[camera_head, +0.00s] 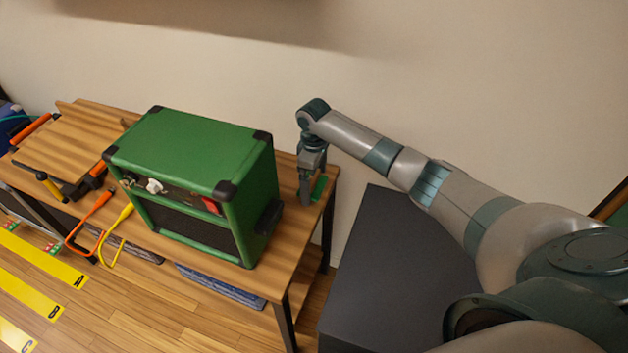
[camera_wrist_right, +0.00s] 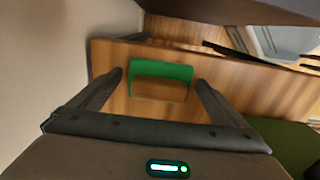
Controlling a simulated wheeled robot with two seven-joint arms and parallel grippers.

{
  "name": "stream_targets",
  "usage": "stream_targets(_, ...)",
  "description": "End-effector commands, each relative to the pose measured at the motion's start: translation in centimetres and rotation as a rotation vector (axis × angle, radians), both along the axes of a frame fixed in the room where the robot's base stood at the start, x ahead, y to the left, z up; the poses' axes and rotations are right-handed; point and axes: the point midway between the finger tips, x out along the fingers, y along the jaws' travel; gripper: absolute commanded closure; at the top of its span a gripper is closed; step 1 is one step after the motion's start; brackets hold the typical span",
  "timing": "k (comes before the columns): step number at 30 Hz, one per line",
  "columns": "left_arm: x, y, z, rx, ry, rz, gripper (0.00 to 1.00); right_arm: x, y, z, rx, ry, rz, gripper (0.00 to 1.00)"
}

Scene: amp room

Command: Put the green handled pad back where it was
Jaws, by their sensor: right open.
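The green handled pad (camera_head: 319,187) is a small green piece at the right end of the wooden table (camera_head: 283,240), beside the green amplifier. My right gripper (camera_head: 308,190) points down at the pad. Its fingers (camera_wrist_right: 159,78) are open, one on each side of the green handle, with gaps to both. The pad's lower part is hard to make out. My left gripper is not in view.
A large green amplifier (camera_head: 190,150) stands just left of my right gripper. A dark box (camera_head: 405,270) stands right of the table. The wall is close behind.

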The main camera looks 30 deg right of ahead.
Motion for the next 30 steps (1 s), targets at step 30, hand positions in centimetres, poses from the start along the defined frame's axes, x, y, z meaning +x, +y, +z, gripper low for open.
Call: stream_targets(30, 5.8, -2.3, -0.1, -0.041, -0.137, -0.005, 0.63, 0.1, 0.0, 12.0, 0.001, -0.001, 0.001, 0.04)
